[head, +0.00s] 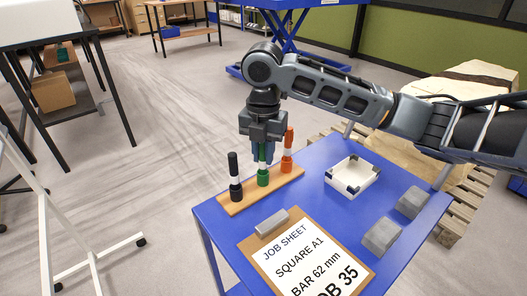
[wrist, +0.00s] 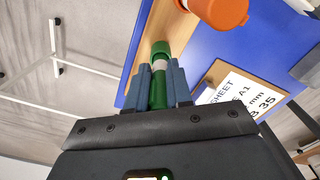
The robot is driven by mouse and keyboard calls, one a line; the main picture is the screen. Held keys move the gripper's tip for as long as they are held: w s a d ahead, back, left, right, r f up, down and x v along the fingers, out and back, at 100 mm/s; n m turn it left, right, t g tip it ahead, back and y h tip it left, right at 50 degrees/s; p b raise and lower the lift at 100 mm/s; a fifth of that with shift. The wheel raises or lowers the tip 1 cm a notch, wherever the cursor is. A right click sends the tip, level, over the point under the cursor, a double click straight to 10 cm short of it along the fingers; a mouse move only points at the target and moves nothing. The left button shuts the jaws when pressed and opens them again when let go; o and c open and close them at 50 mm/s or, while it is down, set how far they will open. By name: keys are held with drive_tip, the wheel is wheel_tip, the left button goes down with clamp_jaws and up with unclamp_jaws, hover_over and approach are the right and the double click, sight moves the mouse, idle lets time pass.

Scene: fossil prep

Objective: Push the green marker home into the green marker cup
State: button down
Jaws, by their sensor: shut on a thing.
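The green marker (head: 262,154) stands upright over the green marker cup (head: 263,178), the middle cup on a wooden board (head: 229,206). A white band shows between the marker's green upper part and the cup. My gripper (head: 263,158) is above the cup, its blue fingers shut on the marker. In the wrist view, the fingers (wrist: 159,75) flank the green marker (wrist: 158,92). Its far end meets the green cup (wrist: 161,50), with a pale band at the join. How deep the tip sits inside the cup is hidden.
A black marker (head: 234,170) in a black cup stands left of the green one; an orange marker (head: 289,142) in an orange cup stands right. The blue table (head: 315,195) also holds a white tray (head: 352,185), grey blocks (head: 381,236) and a clipboard (head: 300,262).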

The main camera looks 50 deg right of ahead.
drive_tip(key=c, duration=0.9)
unclamp_jaws()
drive_tip(key=shift+c, duration=0.2)
drive_tip(key=shift+r, duration=0.1)
wheel_tip(320, 180, up, 7)
drive_tip(key=p, duration=0.5)
